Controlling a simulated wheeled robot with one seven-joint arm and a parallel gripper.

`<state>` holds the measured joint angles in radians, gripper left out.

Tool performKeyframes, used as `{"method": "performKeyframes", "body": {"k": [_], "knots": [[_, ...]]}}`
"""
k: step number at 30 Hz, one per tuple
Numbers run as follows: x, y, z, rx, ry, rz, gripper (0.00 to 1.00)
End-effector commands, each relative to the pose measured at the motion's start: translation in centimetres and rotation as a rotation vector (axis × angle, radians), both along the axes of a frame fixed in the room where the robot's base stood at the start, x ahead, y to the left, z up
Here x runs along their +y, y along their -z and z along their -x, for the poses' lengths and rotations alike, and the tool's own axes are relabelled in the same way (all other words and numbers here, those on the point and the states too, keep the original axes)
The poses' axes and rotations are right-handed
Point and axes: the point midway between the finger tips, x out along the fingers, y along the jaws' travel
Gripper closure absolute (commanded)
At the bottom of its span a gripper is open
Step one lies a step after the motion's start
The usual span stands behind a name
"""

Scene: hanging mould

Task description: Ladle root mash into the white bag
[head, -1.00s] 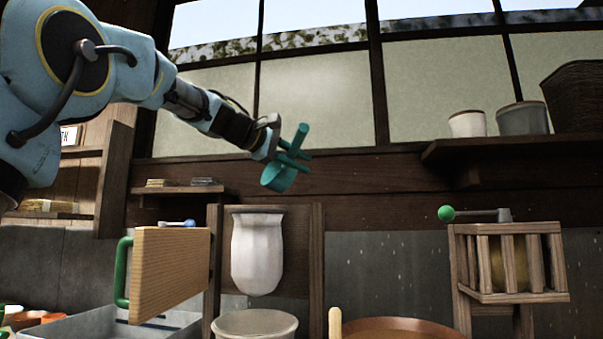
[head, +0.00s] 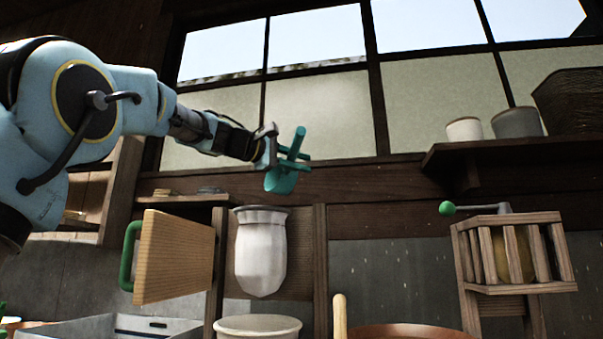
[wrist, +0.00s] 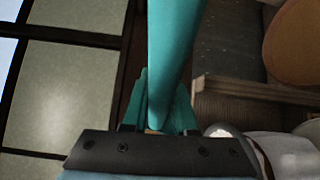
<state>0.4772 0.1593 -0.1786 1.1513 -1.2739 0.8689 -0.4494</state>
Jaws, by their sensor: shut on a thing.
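My gripper (head: 274,158) is shut on the handle of a teal ladle (head: 283,180), held up in front of the window wall. The ladle's cup hangs just below the gripper, above the white bag. In the wrist view the teal ladle (wrist: 172,60) runs up from the jaws, and its cup's inside cannot be seen. The white bag (head: 261,255) hangs on a wooden board, with its mouth at the top, apart from the ladle. The bag also shows at the lower right of the wrist view (wrist: 290,150). No mash is visible in the ladle.
A pale pot (head: 258,327) stands below the bag. A wooden board with a green handle (head: 175,257) is left of it. A brown round vessel (head: 410,331) with a wooden handle (head: 340,315) is at the lower right. A slatted wooden cage (head: 512,255) is further right.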

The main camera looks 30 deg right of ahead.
Motion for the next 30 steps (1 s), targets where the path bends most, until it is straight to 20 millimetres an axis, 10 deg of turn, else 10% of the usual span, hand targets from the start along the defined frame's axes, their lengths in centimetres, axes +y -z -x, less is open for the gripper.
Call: {"method": "performKeyframes", "body": {"k": [30], "knots": [[1.2,1.1,0.1,-0.018,0.000,0.232,1.00]]}}
